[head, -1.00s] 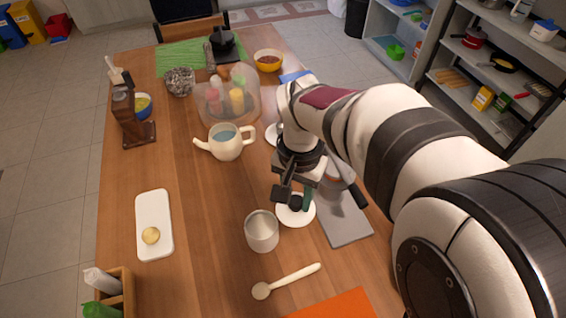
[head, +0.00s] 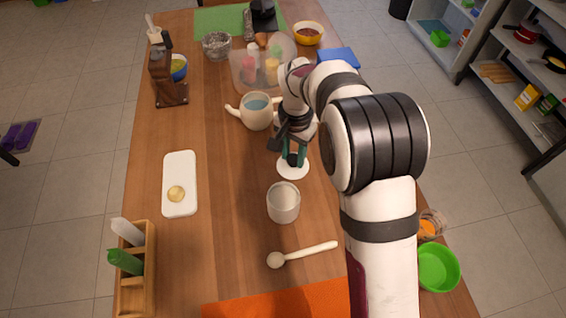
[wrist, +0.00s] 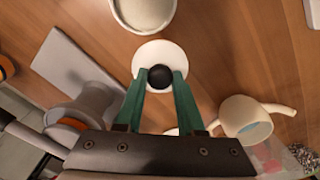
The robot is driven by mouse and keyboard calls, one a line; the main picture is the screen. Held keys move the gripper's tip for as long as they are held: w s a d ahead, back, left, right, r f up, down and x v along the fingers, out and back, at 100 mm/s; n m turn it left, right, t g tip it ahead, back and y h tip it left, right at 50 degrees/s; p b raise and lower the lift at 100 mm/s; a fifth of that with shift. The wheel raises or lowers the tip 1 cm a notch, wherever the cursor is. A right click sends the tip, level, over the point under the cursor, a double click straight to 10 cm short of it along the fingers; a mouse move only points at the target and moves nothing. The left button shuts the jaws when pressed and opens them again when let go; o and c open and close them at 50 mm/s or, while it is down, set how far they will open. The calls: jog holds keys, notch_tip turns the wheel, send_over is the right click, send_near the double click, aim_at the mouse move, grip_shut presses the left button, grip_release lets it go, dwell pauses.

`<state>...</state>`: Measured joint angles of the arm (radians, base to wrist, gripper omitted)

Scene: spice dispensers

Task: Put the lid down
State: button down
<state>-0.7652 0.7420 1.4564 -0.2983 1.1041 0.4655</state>
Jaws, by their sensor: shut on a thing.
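The lid (head: 293,171) is a white disc with a black knob, seen in the head view between the cup and the teapot. My gripper (head: 292,158) is shut on the knob with its green fingers. The wrist view shows the lid (wrist: 150,51) flat beyond the fingertips, with the dark knob between the fingers of my gripper (wrist: 160,76). I cannot tell whether the lid touches the table or hangs just above it. The cream teapot (head: 257,114) is uncovered with blue liquid inside; it also shows in the wrist view (wrist: 237,112).
A pale cup (head: 284,203) stands close in front of the lid. A spoon (head: 302,254) lies nearer. A white board (head: 180,200) with a round yellowish piece is at the left. Bare wooden table (head: 225,170) lies between board and cup. A grey board (wrist: 72,62) shows in the wrist view.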

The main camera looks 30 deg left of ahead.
jog(key=a+f, duration=0.1)
jog(key=a, duration=0.1)
jog(key=s+a+f, duration=0.1)
jog(key=a+f, duration=0.1)
jog(key=shift+s+a+f, duration=0.1)
jog(key=shift+s+f, duration=0.05)
jog(key=shift+f, duration=1.7)
jog(key=shift+f, duration=0.1)
jog(key=c, duration=0.5)
grip_release()
